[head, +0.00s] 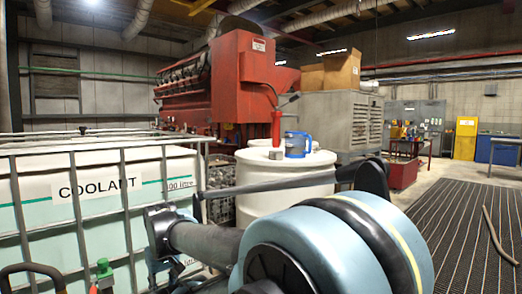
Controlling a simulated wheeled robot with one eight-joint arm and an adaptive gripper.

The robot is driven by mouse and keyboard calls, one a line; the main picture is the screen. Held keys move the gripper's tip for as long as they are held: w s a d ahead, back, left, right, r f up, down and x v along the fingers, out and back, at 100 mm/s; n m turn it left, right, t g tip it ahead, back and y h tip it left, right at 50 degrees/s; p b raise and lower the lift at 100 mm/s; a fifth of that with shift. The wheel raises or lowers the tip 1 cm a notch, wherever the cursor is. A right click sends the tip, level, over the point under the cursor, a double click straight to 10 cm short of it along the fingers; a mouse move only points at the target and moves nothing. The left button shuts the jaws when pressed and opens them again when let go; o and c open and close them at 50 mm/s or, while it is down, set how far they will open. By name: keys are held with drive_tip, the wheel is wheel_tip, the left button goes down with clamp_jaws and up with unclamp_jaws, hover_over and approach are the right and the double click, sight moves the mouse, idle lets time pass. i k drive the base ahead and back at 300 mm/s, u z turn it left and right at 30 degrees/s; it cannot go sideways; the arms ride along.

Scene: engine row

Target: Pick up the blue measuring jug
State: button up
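The blue measuring jug (297,145) stands upright on top of a white drum (263,200) in the middle of the head view. It looks translucent blue, with a handle on its upper right side. My arm crosses the front of the view, below and in front of the drum, and hides the drum's lower part. I cannot pick out my gripper's fingers in this view. Nothing of mine shows touching the jug.
A red tool with an upright handle (276,128) and a small grey block (276,155) are close left of the jug. A caged coolant tank (70,215) fills the left. A red engine (240,80) is behind. Grated floor (470,225) at right holds a hose (497,238).

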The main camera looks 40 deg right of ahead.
sight(295, 141)
drive_tip(key=u, duration=0.55)
drive_tip(key=k, duration=1.55)
drive_tip(key=z, duration=1.6)
drive_tip(key=i, duration=1.3)
drive_tip(key=u, duration=0.1)
